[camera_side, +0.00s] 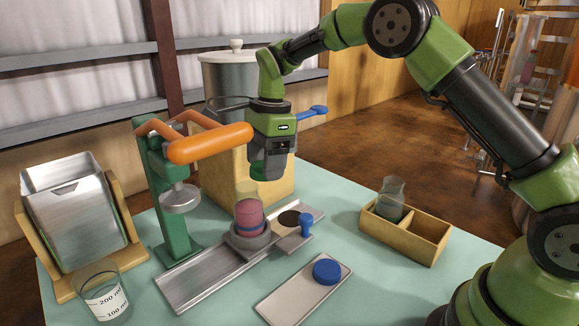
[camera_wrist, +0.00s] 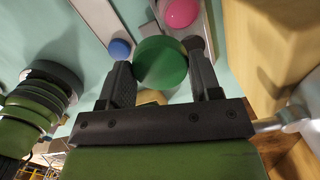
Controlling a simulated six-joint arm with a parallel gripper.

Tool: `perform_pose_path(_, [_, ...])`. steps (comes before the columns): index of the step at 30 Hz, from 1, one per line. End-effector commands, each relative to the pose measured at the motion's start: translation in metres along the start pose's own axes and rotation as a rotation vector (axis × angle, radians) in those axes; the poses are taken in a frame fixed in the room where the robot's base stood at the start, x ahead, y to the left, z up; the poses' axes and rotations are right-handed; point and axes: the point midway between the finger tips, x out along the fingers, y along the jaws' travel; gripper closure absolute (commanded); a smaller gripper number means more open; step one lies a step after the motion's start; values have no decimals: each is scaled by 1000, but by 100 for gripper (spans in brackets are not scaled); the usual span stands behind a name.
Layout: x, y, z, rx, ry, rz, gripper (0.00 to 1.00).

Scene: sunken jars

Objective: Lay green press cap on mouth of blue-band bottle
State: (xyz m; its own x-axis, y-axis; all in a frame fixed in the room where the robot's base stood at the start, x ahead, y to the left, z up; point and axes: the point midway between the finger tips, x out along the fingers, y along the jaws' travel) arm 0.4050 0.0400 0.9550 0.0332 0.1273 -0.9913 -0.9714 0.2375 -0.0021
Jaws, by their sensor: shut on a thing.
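My gripper (camera_side: 270,170) hangs above and slightly right of a clear bottle (camera_side: 249,208) with pink contents and a thin bluish band. The bottle stands upright in a grey round holder on the metal rail. In the wrist view my gripper (camera_wrist: 163,75) is shut on the green press cap (camera_wrist: 161,62), a round disc held between the two fingers. The cap is apart from the bottle. A pink round shape (camera_wrist: 180,12), likely the bottle from above, shows beyond the cap.
A green press (camera_side: 170,200) with an orange handle (camera_side: 209,144) stands just left of the bottle. A blue cap (camera_side: 327,271) lies on a pale tray (camera_side: 290,304). A wooden box (camera_side: 429,247) holds another clear bottle (camera_side: 390,199). A beaker (camera_side: 104,298) stands front left.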

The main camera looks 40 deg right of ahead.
Motion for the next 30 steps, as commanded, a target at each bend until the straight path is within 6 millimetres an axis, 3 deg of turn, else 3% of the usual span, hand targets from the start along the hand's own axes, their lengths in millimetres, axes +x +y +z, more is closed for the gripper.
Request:
perform_pose_path(6, [1, -19, 17, 394, -7, -55, 64])
perform_pose_path(12, [1, -26, 24, 584, -14, -80, 64])
perform_pose_path(17, [5, -28, 25, 621, -15, -85, 64])
perform_pose_path(30, [38, -27, 20, 620, -15, -84, 64])
